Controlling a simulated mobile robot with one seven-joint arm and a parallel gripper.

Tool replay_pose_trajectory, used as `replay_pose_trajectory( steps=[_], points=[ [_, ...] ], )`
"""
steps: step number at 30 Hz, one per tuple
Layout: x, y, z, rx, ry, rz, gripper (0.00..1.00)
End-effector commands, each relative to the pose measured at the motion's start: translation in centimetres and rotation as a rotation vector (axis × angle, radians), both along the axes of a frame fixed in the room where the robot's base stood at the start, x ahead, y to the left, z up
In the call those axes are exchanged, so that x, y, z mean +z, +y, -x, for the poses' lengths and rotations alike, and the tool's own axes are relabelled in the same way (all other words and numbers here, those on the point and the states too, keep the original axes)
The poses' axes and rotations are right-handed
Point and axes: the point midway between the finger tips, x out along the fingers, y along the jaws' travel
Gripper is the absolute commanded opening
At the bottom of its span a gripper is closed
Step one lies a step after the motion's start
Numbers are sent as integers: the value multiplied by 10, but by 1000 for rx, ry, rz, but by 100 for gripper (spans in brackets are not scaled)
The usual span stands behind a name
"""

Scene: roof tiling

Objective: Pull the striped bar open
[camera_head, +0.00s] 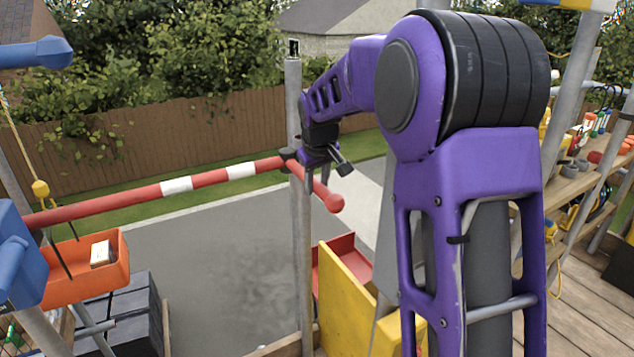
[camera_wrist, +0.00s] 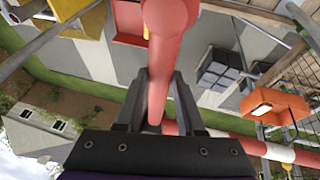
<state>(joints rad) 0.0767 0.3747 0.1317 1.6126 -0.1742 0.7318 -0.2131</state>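The red and white striped bar (camera_head: 176,186) slopes up across the left half of the head view to an upright grey post (camera_head: 297,210). Beyond the post it continues as a red handle (camera_head: 321,189) with a rounded knob end. My gripper (camera_head: 327,163) is at this handle, just right of the post. In the wrist view my gripper's dark fingers (camera_wrist: 160,85) lie on either side of the red handle (camera_wrist: 162,60), close to it. I cannot tell whether they press on it. The striped bar also shows behind the right finger (camera_wrist: 250,146).
An orange bin (camera_head: 85,272) and dark stacked blocks (camera_head: 125,315) are at the left. A yellow and red container (camera_head: 350,300) stands below the handle. Shelves (camera_head: 590,160) with items line the right. Grey paving lies beyond the bar.

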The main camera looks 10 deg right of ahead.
Motion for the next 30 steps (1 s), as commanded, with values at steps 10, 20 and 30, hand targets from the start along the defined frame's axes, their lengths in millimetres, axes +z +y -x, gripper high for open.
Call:
replay_pose_trajectory(
  steps=[10, 20, 30],
  points=[
    [0, 0, 0, 0, 0, 0, 0],
    [0, 0, 0, 0, 0, 0, 0],
    [0, 0, 0, 0, 0, 0, 0]
  ],
)
